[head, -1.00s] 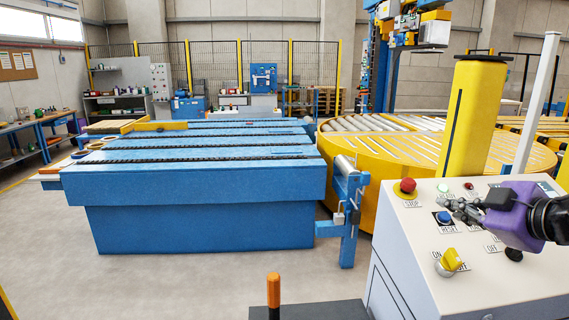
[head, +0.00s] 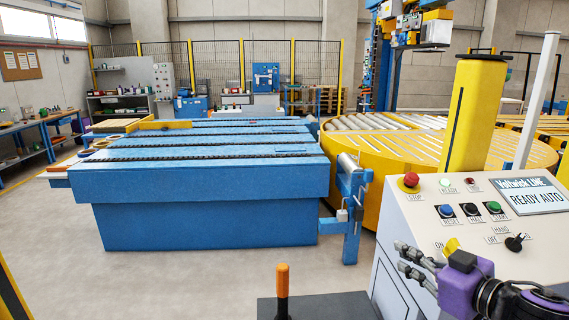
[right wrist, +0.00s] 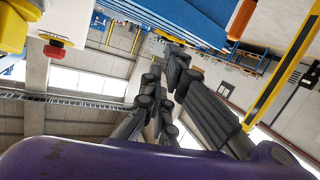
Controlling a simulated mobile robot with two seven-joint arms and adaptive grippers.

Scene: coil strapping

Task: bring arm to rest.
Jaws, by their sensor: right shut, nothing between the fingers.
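My right gripper (head: 401,257), with dark fingers and a purple body, is shut and empty. It is low at the right of the head view, at the left front edge of the white control console (head: 420,215). It overlaps part of the yellow switch (head: 451,244) in the picture; I cannot tell whether they touch. In the right wrist view the dark finger links (right wrist: 165,95) point away from the purple body, with nothing between them. My left gripper is in neither view.
The console has a red stop button (head: 411,180), a blue reset button (head: 446,210) and a display (head: 532,197) reading "READY AUTO". A blue conveyor (head: 200,180) and a yellow turntable (head: 350,150) stand beyond. Open floor (head: 170,285) lies at the left front.

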